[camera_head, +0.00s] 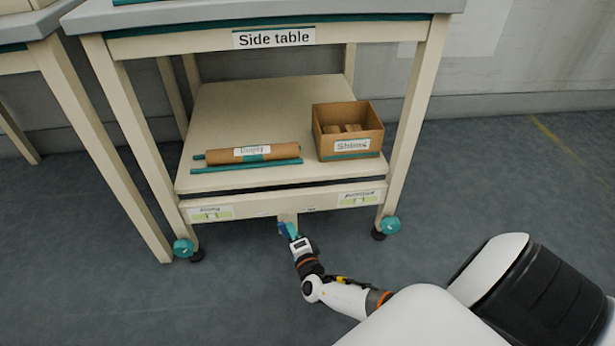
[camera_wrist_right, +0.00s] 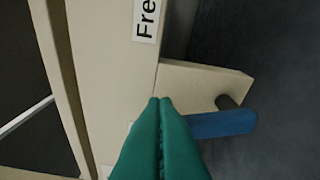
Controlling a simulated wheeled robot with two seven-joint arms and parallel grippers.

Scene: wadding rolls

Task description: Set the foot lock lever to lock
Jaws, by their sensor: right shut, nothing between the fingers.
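The foot lock lever is a blue bar (camera_wrist_right: 222,124) on a dark pin in a cream bracket plate (camera_wrist_right: 205,85) under the side table's lower rail. In the head view the blue lever (camera_head: 283,228) shows small at the rail's middle, beside my right gripper (camera_head: 290,231). My right gripper's teal fingers (camera_wrist_right: 160,100) are shut and empty. Their tips are over the rail and bracket edge, left of the lever in the wrist view. I cannot tell whether they touch anything. A white label (camera_wrist_right: 147,18) reading "Fre", cut off, is on the rail. My left gripper is out of view.
The side table (camera_head: 435,65) stands on teal casters (camera_head: 392,225), (camera_head: 183,246). Its lower shelf (camera_head: 260,105) holds a brown roll (camera_head: 222,156) with teal bars and an open cardboard box (camera_head: 335,142). Another table (camera_head: 60,75) is at left. The floor in front is clear.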

